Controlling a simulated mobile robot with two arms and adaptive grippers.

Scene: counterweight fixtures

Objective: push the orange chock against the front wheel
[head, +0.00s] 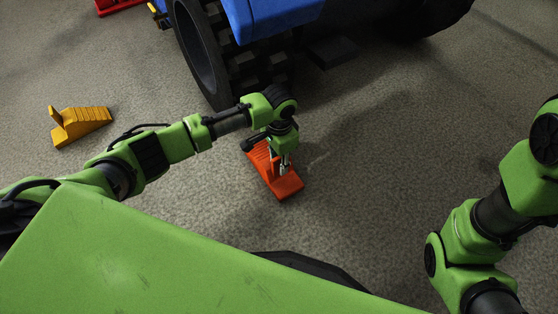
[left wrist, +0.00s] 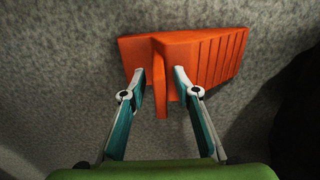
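The orange chock (head: 286,188) is on the floor below the front wheel (head: 202,55) of a blue vehicle, with a strip of floor between them. Its ribbed slope faces up the picture toward the wheel. My left gripper (head: 283,165) points down over the chock and hides part of it. In the left wrist view the chock (left wrist: 205,55) has an upright plate between the two fingertips (left wrist: 159,76). The fingers are apart, with a gap showing on each side of the plate. My right arm shows at the right edge, but its gripper is out of the picture.
A yellow chock (head: 82,122) lies on the floor at the left. A red object (head: 118,4) is cut off at the top edge. The blue vehicle body (head: 275,14) overhangs above the wheel. A dark flat block (head: 333,51) lies under it. The floor right of the orange chock is clear.

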